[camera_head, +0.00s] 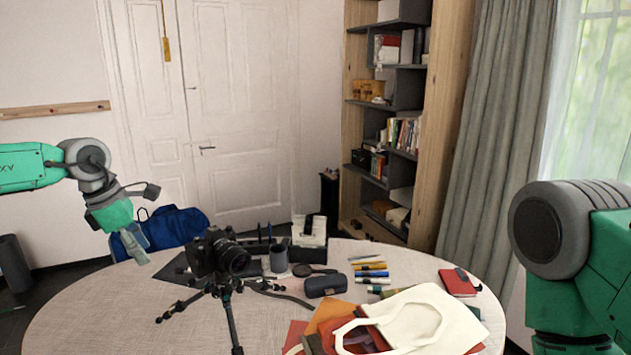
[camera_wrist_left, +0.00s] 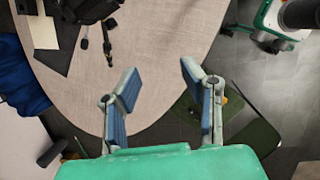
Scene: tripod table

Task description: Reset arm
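My left gripper (camera_head: 135,243) hangs at the left side of the head view, above the table's left edge and left of the camera. In the left wrist view its two fingers (camera_wrist_left: 158,88) are spread apart with nothing between them. Below them are the table's edge and the floor. My right arm (camera_head: 585,250) shows at the right edge of the head view, but its gripper is out of view.
The round table (camera_head: 90,315) holds a camera on a small tripod (camera_head: 222,255), a grey case (camera_head: 326,285), a cream bag (camera_head: 430,320), a red notebook (camera_head: 457,282) and several pens. A blue bag (camera_head: 175,230) is behind the left gripper. The table's front left is clear.

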